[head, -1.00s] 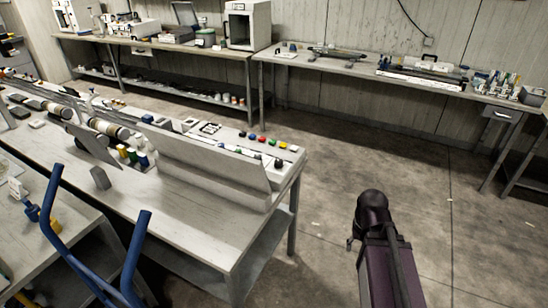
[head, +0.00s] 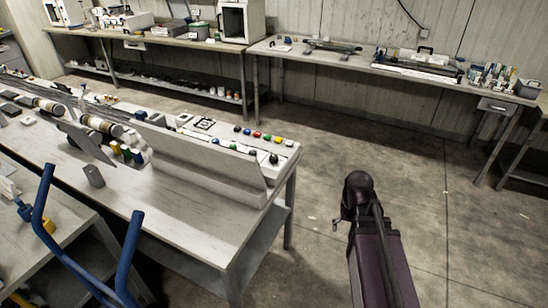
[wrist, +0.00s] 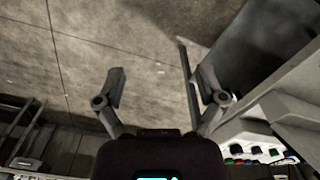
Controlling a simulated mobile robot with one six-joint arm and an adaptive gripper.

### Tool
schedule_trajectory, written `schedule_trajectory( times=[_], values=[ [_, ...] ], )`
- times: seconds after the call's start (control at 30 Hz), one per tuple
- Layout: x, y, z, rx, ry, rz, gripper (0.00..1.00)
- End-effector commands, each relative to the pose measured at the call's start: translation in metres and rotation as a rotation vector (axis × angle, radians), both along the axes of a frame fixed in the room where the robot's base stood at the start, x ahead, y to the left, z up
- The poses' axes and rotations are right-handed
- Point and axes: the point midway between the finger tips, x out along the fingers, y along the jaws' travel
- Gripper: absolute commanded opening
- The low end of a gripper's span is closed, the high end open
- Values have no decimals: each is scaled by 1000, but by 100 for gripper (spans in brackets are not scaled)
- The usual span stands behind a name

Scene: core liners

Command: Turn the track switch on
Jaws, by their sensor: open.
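I cannot tell which part is the track switch. A row of small coloured knobs or buttons (head: 258,135) in black, red, green, yellow and blue sits on a pale panel (head: 287,149) at the right end of the near workbench in the head view. Similar coloured parts (wrist: 252,150) show at the lower right in the wrist view. My gripper (wrist: 163,85) is open and empty in the wrist view, with its fingers spread over the floor and apart from the panel. In the head view my arm is over the floor to the right of the workbench.
The near workbench (head: 170,188) carries a long raised pale board (head: 200,158) in front of the knobs. Blue bars (head: 128,255) stand at the lower left. Cluttered benches (head: 330,65) line the back wall. The concrete floor (head: 420,180) between is open.

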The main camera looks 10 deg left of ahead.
Motion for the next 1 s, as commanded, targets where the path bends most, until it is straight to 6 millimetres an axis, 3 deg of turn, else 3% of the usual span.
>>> schedule_trajectory(
  times=[0.03, 0.17, 0.37, 0.7, 0.83, 1.0],
  values=[
    [22, 7, 6, 0, 0, 26, 89],
    [69, 26, 16, 0, 0, 120, 89],
    [160, 72, 36, 0, -1, 311, 89],
    [305, 176, 68, 0, 0, 650, 89],
    [346, 215, 78, 1, 0, 760, 89],
    [379, 251, 85, 0, 0, 857, 89]
  ],
)
